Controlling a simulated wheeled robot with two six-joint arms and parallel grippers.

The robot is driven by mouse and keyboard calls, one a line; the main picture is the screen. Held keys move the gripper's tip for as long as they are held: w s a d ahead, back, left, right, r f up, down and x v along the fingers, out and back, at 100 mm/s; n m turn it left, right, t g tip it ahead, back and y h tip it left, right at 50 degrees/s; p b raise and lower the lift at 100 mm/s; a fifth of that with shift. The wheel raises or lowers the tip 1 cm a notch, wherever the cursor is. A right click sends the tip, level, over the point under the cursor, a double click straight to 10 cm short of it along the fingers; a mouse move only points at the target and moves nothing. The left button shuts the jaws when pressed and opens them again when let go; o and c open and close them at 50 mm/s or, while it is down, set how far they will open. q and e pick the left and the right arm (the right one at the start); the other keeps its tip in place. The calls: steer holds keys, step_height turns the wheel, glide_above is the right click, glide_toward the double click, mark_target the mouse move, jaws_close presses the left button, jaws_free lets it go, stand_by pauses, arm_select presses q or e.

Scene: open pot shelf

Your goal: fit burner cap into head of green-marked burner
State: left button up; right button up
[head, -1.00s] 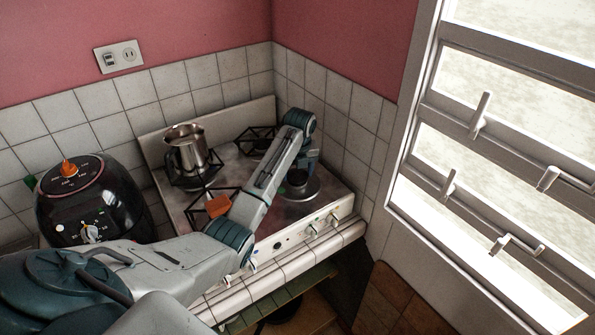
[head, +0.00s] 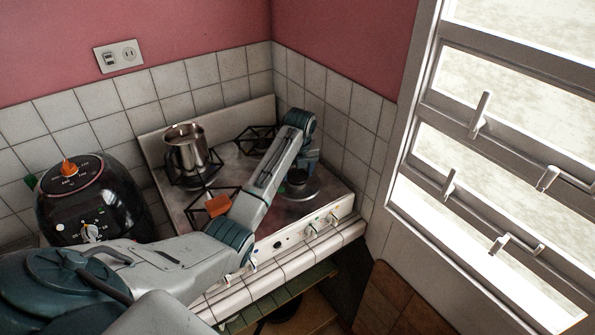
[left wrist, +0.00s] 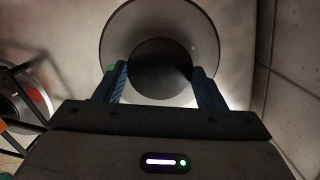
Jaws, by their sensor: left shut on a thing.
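The burner cap (left wrist: 160,68) is a dark round disc between the two blue fingers of my left gripper (left wrist: 160,84), which is shut on it. In the head view the cap (head: 297,177) shows as a small dark round piece below the gripper, over the front right burner. A wide grey round burner part (left wrist: 118,34) surrounds the cap in the left wrist view, and shows in the head view (head: 309,193). A small green mark (left wrist: 110,67) shows by the left finger. I cannot tell whether the cap touches the head or is seated. My right gripper is out of view.
The stove (head: 262,215) also bears a steel pot (head: 185,153) on the back left burner and black grates. An orange piece (head: 218,205) lies at the front left burner. A black air fryer (head: 90,205) stands left. Tiled walls close the back and right.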

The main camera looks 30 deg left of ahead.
arm_select(q)
steer(key=shift+f, duration=0.15)
steer(key=shift+f, duration=0.35)
stand_by(0.3)
steer(key=o, duration=1.1)
